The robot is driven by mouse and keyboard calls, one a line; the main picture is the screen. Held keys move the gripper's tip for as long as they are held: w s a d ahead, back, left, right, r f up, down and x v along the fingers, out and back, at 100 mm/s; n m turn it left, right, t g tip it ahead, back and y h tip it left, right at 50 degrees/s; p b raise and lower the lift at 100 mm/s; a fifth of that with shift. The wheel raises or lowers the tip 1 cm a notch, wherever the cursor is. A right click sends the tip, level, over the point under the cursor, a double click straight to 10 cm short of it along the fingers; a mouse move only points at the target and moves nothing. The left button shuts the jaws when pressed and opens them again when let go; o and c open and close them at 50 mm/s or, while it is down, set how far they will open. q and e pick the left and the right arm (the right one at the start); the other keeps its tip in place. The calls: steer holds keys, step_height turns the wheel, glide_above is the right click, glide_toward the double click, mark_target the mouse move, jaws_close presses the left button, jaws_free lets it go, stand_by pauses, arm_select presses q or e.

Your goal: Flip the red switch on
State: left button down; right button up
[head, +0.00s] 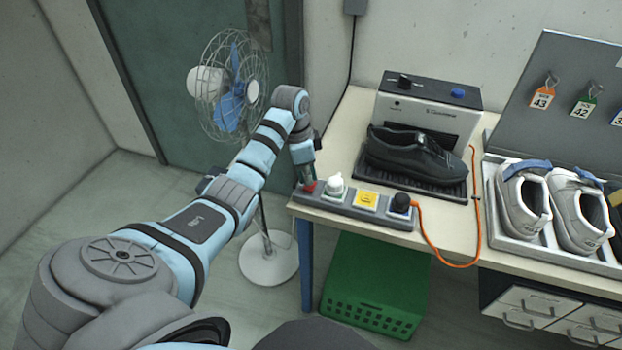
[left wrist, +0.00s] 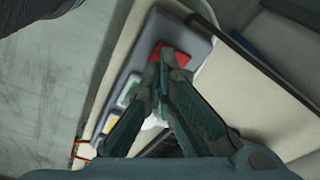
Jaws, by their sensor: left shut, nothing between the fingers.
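The red switch (head: 308,187) is at the left end of a grey power strip (head: 340,208) along the table's front left edge. In the left wrist view the red switch (left wrist: 163,53) shows just beyond the fingertips, partly covered by them. My left gripper (head: 307,178) is shut and empty, pointing down at the switch, its tips at or very near it. The left wrist view also shows the closed fingers (left wrist: 172,62). I cannot tell whether they touch the switch or which way it is tilted. My right gripper is not in view.
A machine holding a black shoe (head: 423,155) stands behind. White shoes (head: 525,200) are in a tray at right. A fan (head: 267,257) stands left of the table.

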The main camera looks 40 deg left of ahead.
mark_target(308, 188)
arm_select(q)
steer(key=shift+f+b, duration=0.55)
steer(key=shift+f, duration=0.6)
stand_by(0.5)
steer(key=shift+r, duration=0.1)
step_height(308, 188, up, 7)
steer(key=p, duration=0.8)
steer(key=shift+r, duration=0.1)
steer(key=shift+f, duration=0.2)
